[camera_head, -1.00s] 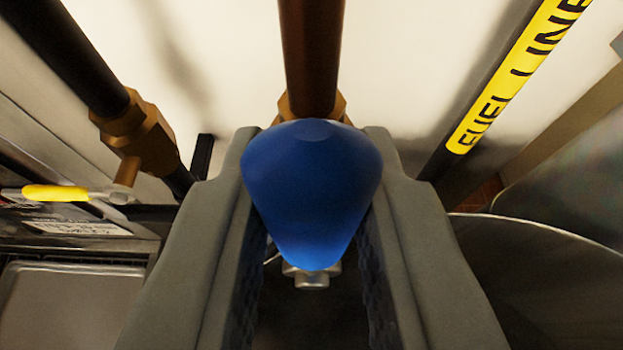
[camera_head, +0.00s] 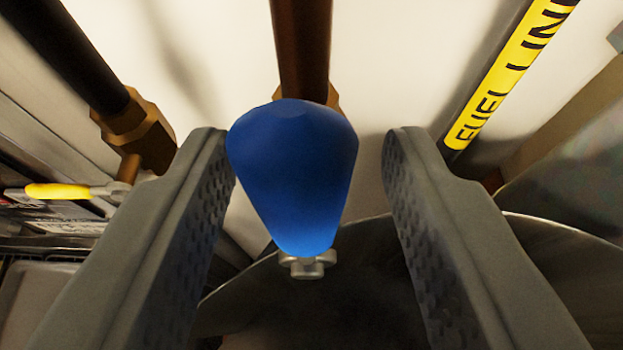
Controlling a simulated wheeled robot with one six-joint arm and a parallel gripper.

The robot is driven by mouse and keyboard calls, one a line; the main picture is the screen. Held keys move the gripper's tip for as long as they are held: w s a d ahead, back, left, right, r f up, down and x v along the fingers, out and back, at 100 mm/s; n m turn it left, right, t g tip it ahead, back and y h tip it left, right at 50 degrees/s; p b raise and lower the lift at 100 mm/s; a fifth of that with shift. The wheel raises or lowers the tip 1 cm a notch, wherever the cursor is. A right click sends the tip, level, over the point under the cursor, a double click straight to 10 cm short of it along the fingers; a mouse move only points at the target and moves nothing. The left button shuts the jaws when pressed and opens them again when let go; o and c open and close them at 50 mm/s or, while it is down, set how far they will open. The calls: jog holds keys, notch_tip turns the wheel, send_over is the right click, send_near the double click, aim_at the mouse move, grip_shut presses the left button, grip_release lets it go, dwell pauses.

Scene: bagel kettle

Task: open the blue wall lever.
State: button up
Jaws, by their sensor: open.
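The blue lever (camera_head: 293,175) is in the middle of the view, in front of a brown vertical pipe (camera_head: 303,50). Its blunt blue end faces me, and a silver nut (camera_head: 307,265) shows just below it. My gripper (camera_head: 309,150) is open, with one grey finger on each side of the lever. The lever lies nearer the left finger, touching it or almost so. A clear gap separates it from the right finger. The lever hides most of the valve body behind it.
At left, a dark pipe with a brass valve (camera_head: 136,130) carries a yellow-tipped lever (camera_head: 58,191). At right runs a pipe with a yellow "FUEL LINE" label (camera_head: 510,75). A large round metal vessel (camera_head: 570,250) curves below right. A pale wall stands behind.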

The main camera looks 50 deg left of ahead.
jog(key=v, duration=1.6)
jog(key=shift+s+d, duration=0.25)
jog(key=shift+s, duration=0.1)
jog(key=shift+r, duration=0.1)
